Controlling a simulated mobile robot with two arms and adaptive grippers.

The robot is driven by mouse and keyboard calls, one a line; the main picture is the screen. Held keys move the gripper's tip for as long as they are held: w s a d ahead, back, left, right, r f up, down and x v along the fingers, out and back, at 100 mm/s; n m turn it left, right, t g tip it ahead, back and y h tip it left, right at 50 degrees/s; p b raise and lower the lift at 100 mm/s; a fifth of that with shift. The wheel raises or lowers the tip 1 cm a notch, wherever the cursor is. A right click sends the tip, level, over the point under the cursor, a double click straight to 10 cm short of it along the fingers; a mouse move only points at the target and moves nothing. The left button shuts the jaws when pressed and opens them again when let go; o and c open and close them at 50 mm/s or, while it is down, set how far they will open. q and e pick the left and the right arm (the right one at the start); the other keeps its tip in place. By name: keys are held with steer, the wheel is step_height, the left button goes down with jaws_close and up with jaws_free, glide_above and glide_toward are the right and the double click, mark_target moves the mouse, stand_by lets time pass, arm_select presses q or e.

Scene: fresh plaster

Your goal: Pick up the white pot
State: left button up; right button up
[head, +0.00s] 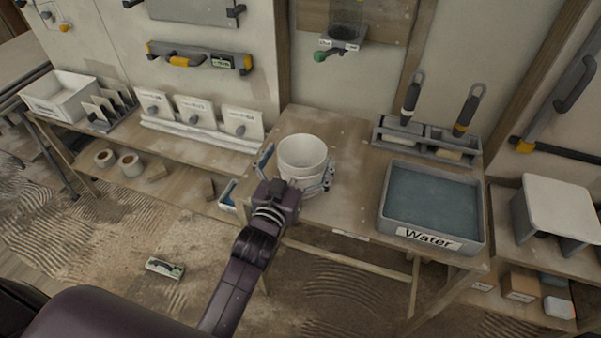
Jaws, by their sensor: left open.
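The white pot (303,154) stands upright on the wooden table (338,206), left of the blue water tray. My left gripper (297,174) reaches in from the front with its fingers spread, one at the left and one at the right of the pot. The jaws are open around the pot's near side; whether a finger touches it I cannot tell. The pot's lower front is partly hidden by the gripper. My right gripper is not in view.
The water tray (482,226) takes up the table's right side. Behind it, a grey rack (384,131) holds two upright brushes (411,97). A lower bench at left carries a white box (62,94) and several labelled panels (196,112). Bare table lies between pot and tray.

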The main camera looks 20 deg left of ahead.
arm_select(q)
steer(key=c, duration=1.4)
steer(key=shift+c, duration=0.9)
steer(key=shift+r, duration=0.1)
